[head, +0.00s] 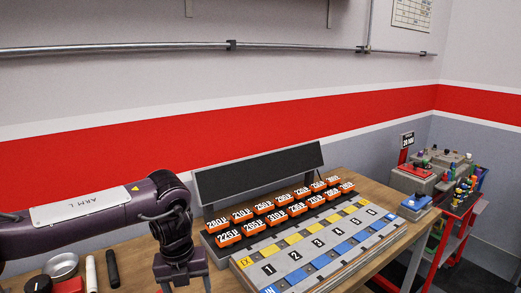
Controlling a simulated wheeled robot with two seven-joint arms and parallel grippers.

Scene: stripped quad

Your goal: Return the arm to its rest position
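My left arm (95,208), marked "ARM L", reaches in from the left edge and bends down at the wrist. My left gripper (181,270) points downward at the bottom edge, over the front left of the wooden table (135,250). Its fingertips are cut off by the frame, so whether it is open or holds anything is hidden. It is left of the numbered board (330,243) and appears apart from it. My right arm and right gripper are not in view.
Orange labelled blocks (254,227) stand in rows before a dark upright panel (260,172). A round metal dish (61,266), a white marker (91,273) and a black marker (112,268) lie left of the gripper. A red cart (458,215) stands beyond.

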